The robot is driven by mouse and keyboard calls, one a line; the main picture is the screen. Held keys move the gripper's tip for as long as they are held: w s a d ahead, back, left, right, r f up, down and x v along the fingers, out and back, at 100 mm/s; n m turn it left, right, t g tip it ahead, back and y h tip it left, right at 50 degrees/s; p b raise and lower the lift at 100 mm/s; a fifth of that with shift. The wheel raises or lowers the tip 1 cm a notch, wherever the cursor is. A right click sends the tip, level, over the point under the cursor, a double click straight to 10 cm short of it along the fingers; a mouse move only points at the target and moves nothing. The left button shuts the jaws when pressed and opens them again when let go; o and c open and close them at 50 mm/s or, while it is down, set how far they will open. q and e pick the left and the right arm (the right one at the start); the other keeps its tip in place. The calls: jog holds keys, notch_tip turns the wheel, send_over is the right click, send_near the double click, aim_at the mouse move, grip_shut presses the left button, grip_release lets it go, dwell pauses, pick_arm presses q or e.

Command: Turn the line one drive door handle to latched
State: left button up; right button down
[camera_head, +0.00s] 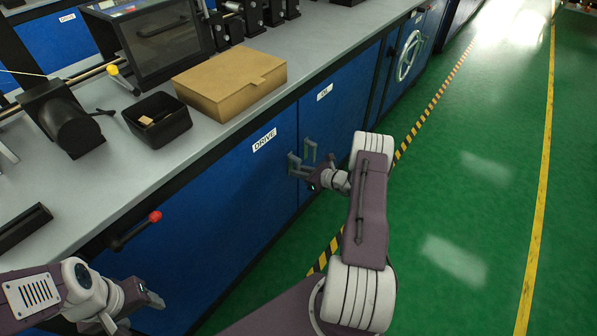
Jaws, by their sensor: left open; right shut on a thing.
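The blue door labelled DRIVE (240,190) is on the front of the grey-topped bench. A small grey handle (294,163) shows near its right edge, beside the seam with the neighbouring door. My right gripper (305,168) is at this handle and shut on it. The fingers and handle overlap, so the contact and the handle's exact angle are hard to make out. My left gripper (154,300) is open at the lower left, low in front of the bench and well away from the handle.
A lever with a red knob (154,216) sticks out from the bench front. An open black bin (175,125) and a cardboard box (230,82) stand on the bench top (120,180). A handwheel (409,56) is further along. The green floor (470,200) at right is clear.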

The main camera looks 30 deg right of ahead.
jog(key=c, duration=1.4)
grip_release()
jog(key=p+v, duration=0.3)
jog(key=v, duration=0.6)
